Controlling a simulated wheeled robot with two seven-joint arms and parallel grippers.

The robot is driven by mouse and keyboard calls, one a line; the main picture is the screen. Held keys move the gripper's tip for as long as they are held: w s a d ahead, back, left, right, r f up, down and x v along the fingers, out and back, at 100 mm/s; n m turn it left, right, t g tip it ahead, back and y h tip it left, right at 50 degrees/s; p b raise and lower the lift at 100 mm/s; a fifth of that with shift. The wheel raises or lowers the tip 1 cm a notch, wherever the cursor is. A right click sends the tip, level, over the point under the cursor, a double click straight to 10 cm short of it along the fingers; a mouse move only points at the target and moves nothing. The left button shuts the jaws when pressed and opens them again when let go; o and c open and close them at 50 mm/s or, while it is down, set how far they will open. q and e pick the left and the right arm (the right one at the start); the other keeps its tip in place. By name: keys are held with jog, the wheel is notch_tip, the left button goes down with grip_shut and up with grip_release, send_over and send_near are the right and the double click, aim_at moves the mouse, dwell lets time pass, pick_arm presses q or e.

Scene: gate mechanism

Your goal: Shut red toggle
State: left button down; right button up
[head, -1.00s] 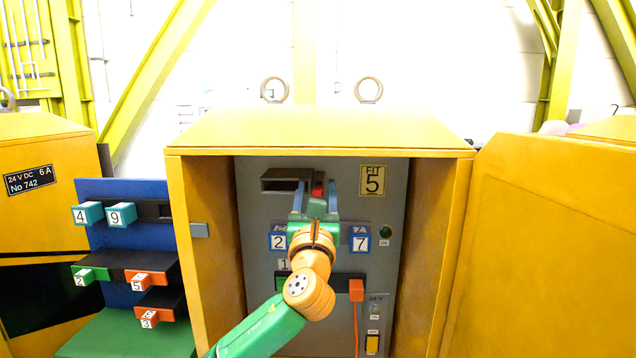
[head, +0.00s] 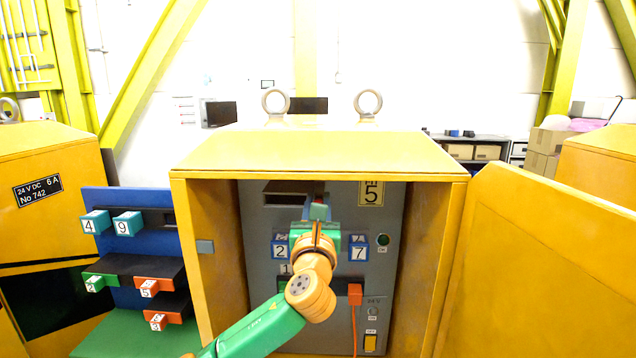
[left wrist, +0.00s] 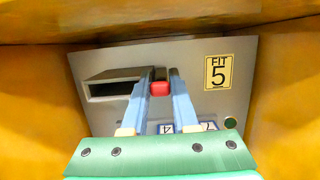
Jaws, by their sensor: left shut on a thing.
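The red toggle (left wrist: 160,88) shows in the left wrist view between the tips of my left gripper (left wrist: 159,84). The gripper's blue fingers are closed on it, one on each side. The toggle sits in a dark upright slot on the grey panel (left wrist: 108,62), right of a rectangular opening. In the head view my left gripper (head: 316,212) reaches into the yellow cabinet at the upper middle of the panel (head: 400,232). My right gripper is in neither view.
The yellow cabinet (head: 310,150) has side walls close around the panel, and its door (head: 540,260) stands open at right. A blue rack (head: 112,215) with numbered blocks stands at left.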

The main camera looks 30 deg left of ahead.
aim_at(317, 201)
pick_arm(q)
jog(key=shift+a+r+g+h+p, duration=0.1)
jog(key=shift+r+g+h+p, duration=0.35)
jog(key=shift+r+p, duration=0.6)
jog(key=shift+w+f+g, duration=0.15)
jog(key=shift+f+g, duration=0.1)
jog(key=shift+g, duration=0.1)
jog(key=shift+w+a+r+g+h, duration=0.15)
jog(key=shift+w+g+h, duration=0.05)
jog(key=shift+g+h, duration=0.55)
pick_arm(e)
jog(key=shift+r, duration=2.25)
pick_arm(q)
jog(key=c, duration=0.7)
grip_release()
jog(key=b+v, duration=0.2)
jog(key=v, duration=0.4)
jog(key=shift+s+b, duration=0.15)
jog(key=shift+b, duration=0.15)
jog(key=shift+s+d+r, duration=0.1)
jog(key=shift+s+d, duration=0.2)
jog(key=shift+d, duration=0.05)
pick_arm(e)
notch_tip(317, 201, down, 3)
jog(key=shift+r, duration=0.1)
